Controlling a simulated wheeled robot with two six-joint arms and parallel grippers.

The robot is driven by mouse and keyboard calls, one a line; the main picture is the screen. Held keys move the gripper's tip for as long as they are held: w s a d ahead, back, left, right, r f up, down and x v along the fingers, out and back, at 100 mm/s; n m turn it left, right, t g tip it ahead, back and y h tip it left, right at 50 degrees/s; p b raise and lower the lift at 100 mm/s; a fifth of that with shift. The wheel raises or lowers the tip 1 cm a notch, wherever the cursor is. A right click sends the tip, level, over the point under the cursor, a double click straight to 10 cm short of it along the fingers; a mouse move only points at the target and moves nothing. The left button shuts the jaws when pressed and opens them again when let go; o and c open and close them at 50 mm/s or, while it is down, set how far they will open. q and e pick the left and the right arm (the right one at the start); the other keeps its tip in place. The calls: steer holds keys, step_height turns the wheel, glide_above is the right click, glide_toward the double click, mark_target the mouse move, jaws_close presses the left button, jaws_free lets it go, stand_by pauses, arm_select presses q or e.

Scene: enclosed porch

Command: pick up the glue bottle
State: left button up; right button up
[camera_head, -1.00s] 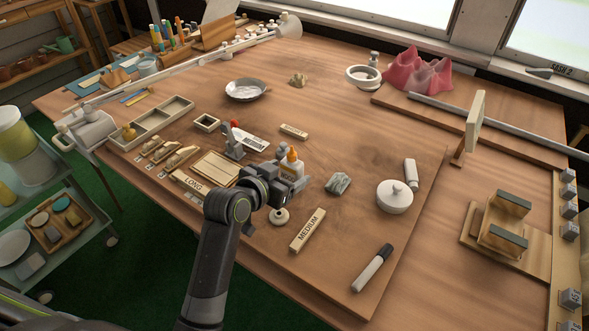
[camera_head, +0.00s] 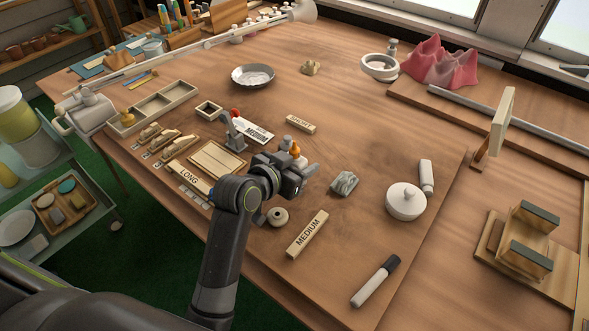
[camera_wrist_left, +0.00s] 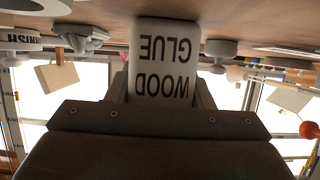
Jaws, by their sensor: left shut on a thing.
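The glue bottle is white with an orange cap (camera_head: 294,148). In the head view my left gripper (camera_head: 291,174) hides most of its body. In the left wrist view the bottle (camera_wrist_left: 165,62) fills the middle between my fingers, its "WOOD GLUE" label upside down in the picture. My left gripper is shut on the bottle. I cannot tell whether its base touches the wooden work board. My right gripper is not in view.
A white lidded pot (camera_head: 405,202) and a marker (camera_head: 376,281) lie to the right.

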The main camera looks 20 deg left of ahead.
arm_select(q)
steer(key=shift+c, duration=1.1)
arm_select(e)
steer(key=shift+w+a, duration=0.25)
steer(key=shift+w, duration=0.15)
